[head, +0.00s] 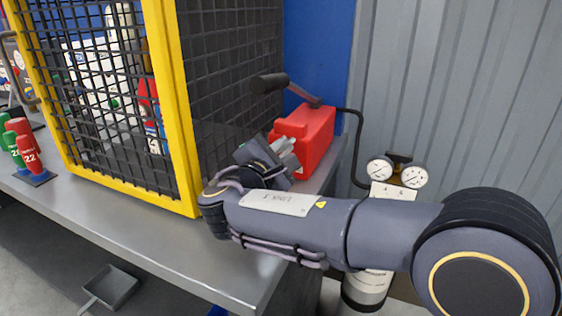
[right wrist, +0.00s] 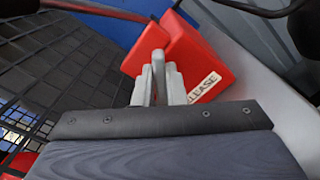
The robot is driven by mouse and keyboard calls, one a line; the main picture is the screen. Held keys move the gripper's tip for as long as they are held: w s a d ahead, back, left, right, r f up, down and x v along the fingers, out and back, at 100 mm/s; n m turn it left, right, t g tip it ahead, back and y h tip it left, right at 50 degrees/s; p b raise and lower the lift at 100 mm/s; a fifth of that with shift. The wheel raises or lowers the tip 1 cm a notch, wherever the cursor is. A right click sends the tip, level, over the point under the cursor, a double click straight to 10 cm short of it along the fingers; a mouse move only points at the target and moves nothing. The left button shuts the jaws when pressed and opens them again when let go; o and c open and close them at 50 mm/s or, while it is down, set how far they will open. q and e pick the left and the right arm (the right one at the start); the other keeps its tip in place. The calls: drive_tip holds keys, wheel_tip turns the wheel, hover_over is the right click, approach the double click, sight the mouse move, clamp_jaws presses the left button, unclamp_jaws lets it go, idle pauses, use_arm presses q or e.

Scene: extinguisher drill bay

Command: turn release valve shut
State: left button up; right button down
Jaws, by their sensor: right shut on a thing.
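The red pump box (head: 312,132) stands at the right end of the grey bench, and it also fills the top middle of the right wrist view (right wrist: 205,57). A white label reading RELEASE (right wrist: 204,87) is on its face. My right gripper (head: 287,152) reaches the near side of the box. In the right wrist view its pale fingers (right wrist: 159,75) are close together beside the label, shut on the release valve. The valve itself is mostly hidden by the fingers, so its turn angle cannot be told. My left gripper is not in view.
A pump lever (head: 290,88) with a black grip rises above the box. A black hose (head: 359,150) runs to a cylinder with two gauges (head: 397,172). A yellow-framed mesh cage (head: 172,110) stands left of my gripper. The front of the bench (head: 180,240) is clear.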

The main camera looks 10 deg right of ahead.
drive_tip(key=m+b, duration=0.2)
drive_tip(key=f+m+b, duration=0.1)
drive_tip(key=m+b, duration=0.2)
drive_tip(key=shift+b, duration=0.3)
drive_tip(key=shift+r+m+b, duration=0.2)
drive_tip(key=shift+m+b, duration=1.2)
drive_tip(key=shift+m, duration=0.3)
drive_tip(key=c, duration=1.5)
unclamp_jaws()
drive_tip(key=shift+r, duration=0.1)
drive_tip(key=p+v, duration=0.1)
drive_tip(key=v, duration=0.6)
drive_tip(key=shift+s+a, duration=0.15)
drive_tip(key=shift+s, duration=0.2)
